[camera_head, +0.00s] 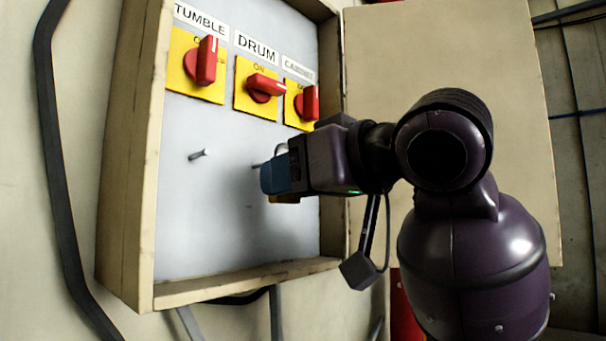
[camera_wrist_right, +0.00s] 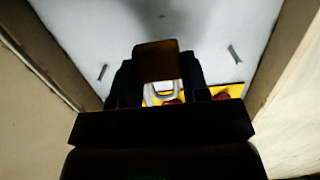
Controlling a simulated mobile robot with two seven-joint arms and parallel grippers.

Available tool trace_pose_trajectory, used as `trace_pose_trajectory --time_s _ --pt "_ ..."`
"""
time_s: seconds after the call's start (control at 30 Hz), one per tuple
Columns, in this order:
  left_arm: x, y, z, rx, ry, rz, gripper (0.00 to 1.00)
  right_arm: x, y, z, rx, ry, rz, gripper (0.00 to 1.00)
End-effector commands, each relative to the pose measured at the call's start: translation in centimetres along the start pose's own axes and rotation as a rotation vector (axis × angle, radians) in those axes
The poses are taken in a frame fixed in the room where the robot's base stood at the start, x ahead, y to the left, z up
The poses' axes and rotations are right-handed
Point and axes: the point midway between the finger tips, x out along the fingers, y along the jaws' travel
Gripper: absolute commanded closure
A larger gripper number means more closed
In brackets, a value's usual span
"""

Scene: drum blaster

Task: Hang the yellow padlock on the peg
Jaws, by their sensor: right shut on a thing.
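The yellow padlock shows as a small yellow edge (camera_head: 284,199) under the fingers of my right gripper (camera_head: 272,181) in the head view. In the right wrist view the padlock body (camera_wrist_right: 156,62) looks dark orange and sits between the fingertips, with its pale shackle (camera_wrist_right: 163,96) toward the switches. My right gripper is shut on the padlock, inside the box in front of the grey panel. One peg (camera_head: 198,154) sticks out clear to the left. Another peg (camera_head: 257,166) is partly hidden just left of the fingers. I cannot tell whether the shackle touches a peg. My left gripper is not in view.
Three red rotary switches on yellow plates, TUMBLE (camera_head: 206,62), DRUM (camera_head: 265,87) and a third (camera_head: 308,102), sit above the pegs. The box's wooden frame (camera_head: 130,150) surrounds the panel. An open door (camera_head: 450,50) stands to the right. The lower panel is clear.

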Motion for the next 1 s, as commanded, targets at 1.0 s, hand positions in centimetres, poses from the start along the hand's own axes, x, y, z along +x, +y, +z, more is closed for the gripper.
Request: trace_pose_trajectory --time_s 1.0 --pt "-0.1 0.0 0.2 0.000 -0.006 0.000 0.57 4.0 0.0 0.4 -0.001 0.001 0.001 0.77"
